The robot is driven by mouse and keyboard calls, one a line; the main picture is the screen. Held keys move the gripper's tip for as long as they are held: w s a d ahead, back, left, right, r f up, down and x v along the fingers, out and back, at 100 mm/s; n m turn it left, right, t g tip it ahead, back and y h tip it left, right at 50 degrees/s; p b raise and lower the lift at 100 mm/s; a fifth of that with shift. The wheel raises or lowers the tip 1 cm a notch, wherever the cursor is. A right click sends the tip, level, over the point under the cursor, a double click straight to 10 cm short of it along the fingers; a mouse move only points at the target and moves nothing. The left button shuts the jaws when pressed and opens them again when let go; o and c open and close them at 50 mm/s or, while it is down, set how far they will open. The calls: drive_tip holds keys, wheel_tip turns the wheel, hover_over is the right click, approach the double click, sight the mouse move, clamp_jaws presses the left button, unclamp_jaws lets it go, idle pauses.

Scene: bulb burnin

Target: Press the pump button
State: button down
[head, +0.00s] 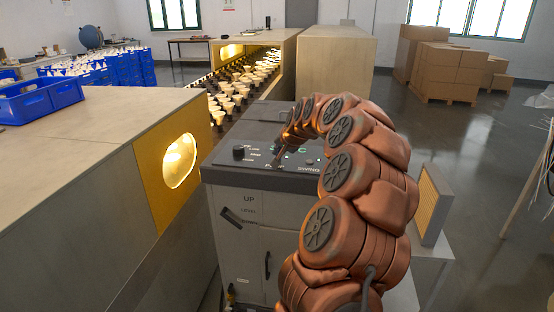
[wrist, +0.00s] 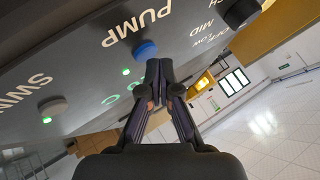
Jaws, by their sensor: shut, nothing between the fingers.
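The pump button is a blue round button (wrist: 145,50) beside the word PUMP on the dark panel in the wrist view. My gripper (wrist: 159,67) is shut and empty. Its fingertips are right by the button and overlap its lower edge in the picture; I cannot tell whether they touch it. In the head view my gripper (head: 279,161) points down at the sloped top of the grey control cabinet (head: 240,192), near the PUMP lettering. The button is hidden there behind my gripper.
A grey button (wrist: 52,106) by the SWING lettering and a dark knob (wrist: 240,13) flank the pump button, with lit green marks nearby. A conveyor of bulbs (head: 237,85) runs behind the cabinet. A long bench (head: 85,140) stands at left, cardboard boxes (head: 440,68) at back right.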

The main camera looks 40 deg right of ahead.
drive_tip(key=shift+r, duration=0.2)
drive_tip(key=shift+r, duration=3.05)
